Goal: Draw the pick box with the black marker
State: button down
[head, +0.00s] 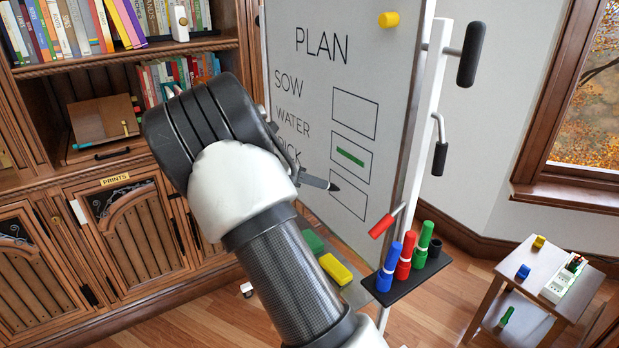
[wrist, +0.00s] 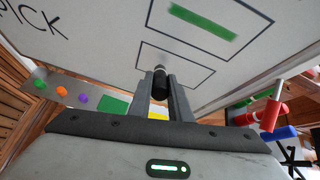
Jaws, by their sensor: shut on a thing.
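The whiteboard (head: 310,25) reads PLAN, with rows SOW, WATER and PICK beside three outlined boxes. The pick box (head: 350,206) is lowest, and no mark shows in its visible part; the wrist view also shows it (wrist: 195,72). The water box (head: 350,142) holds a green stroke (head: 350,156). My gripper (head: 305,179) is shut on the black marker (head: 320,183), whose tip points at the pick box. In the wrist view the marker (wrist: 160,92) stands between my fingers (wrist: 160,105) and hides part of the box. I cannot tell whether its tip touches the board.
A dark tray (head: 415,277) at the board's right holds blue (head: 388,267), red (head: 405,255) and green (head: 422,244) markers. A red-handled lever (head: 382,225) sticks out above it. The board's ledge carries a yellow eraser (head: 335,269). A side table (head: 545,270) stands right; shelves are left.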

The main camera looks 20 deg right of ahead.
jog(key=s+d+p, duration=0.1)
jog(key=s+d, duration=0.1)
jog(key=s, duration=0.7)
dwell(0.7)
jog(key=shift+r+p, duration=0.1)
jog(key=shift+p, duration=0.2)
jog(key=shift+w+a+p, duration=0.3)
jog(key=shift+w+p, duration=0.5)
jog(key=shift+w, duration=0.55)
jog(key=shift+w+a+p, duration=0.3)
jog(key=shift+w+p, duration=0.5)
jog(key=shift+w, duration=0.55)
jog(key=shift+w+a+p, duration=0.3)
jog(key=shift+w+p, duration=0.5)
jog(key=shift+w, duration=0.55)
jog(key=w, duration=0.1)
jog(key=w+p, duration=0.2)
jog(key=w, duration=0.1)
jog(key=shift+a, duration=0.35)
jog(key=shift+a, duration=0.1)
